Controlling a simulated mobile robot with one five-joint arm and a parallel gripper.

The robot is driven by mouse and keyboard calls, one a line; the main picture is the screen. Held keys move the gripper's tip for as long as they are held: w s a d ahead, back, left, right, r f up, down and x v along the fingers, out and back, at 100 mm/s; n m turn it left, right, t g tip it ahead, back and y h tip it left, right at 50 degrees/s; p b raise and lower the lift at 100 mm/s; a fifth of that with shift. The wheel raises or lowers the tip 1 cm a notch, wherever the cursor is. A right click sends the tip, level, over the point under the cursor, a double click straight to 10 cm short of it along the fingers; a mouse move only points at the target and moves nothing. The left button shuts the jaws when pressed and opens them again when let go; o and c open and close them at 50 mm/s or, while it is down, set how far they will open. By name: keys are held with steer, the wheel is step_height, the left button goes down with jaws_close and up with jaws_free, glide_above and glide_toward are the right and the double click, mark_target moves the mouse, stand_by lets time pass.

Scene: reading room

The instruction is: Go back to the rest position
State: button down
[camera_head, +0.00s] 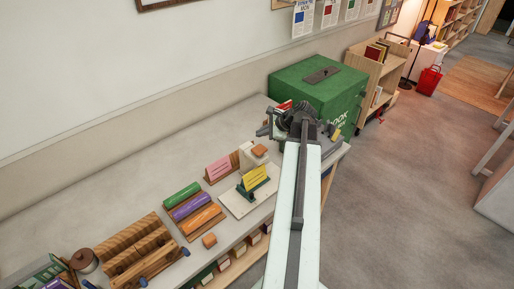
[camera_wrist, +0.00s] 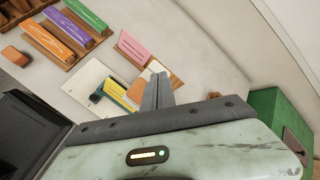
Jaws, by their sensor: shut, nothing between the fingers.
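My gripper (camera_wrist: 157,92) is shut and empty in the wrist view, its grey fingers pressed together. It is held above the table. In the head view my arm stretches out from the bottom right over the table's right side, and its far end hides part of the table near the green box. From the wrist view, a yellow card (camera_wrist: 118,95) in a dark green stand on a white board (camera_wrist: 88,78) lies just left of the fingers. A pink card (camera_wrist: 133,48) stands behind it. I cannot tell the fingers' exact height.
A green box (camera_head: 318,89) stands at the table's far end. Green, purple and orange bars (camera_head: 191,207) sit in a wooden rack, and a small orange block (camera_head: 209,240) lies beside it. A bookshelf (camera_head: 378,78) stands beyond. The floor (camera_head: 400,200) to the right is open.

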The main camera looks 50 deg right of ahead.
steer(key=w+a+f+n+g+y+b, duration=0.1)
steer(key=w+a+f+n+b, duration=0.3)
steer(key=a, duration=0.7)
steer(key=w+a+f+n+g+y+p, duration=0.1)
steer(key=w+a, duration=0.4)
steer(key=a, duration=0.7)
steer(key=w+a+f+n+g+y+b, duration=0.25)
steer(key=w+a, duration=0.25)
steer(key=a, duration=0.6)
steer(key=s+a+f+n+g+h, duration=0.1)
steer(key=s+a+f+n, duration=0.1)
steer(key=a+n, duration=0.2)
steer(key=s+a+f+n+g+h+b, duration=0.1)
steer(key=s+a+f+n, duration=0.1)
steer(key=a, duration=0.5)
steer(key=s+a+f+n+g+h, duration=0.1)
steer(key=s+a+f+n+h, duration=0.1)
steer(key=s+a+n, duration=0.2)
steer(key=shift+a+n+g, duration=0.25)
steer(key=shift+a+n, duration=0.75)
steer(key=shift+n, duration=0.35)
steer(key=s+d+n, duration=0.1)
steer(key=d+n+h, duration=0.1)
steer(key=d+n, duration=0.1)
steer(key=s+d+n+g, duration=0.1)
steer(key=n, duration=0.1)
steer(key=shift+s+d+f+h, duration=0.15)
steer(key=shift+s+d+h, duration=0.05)
steer(key=shift+s+h, duration=0.15)
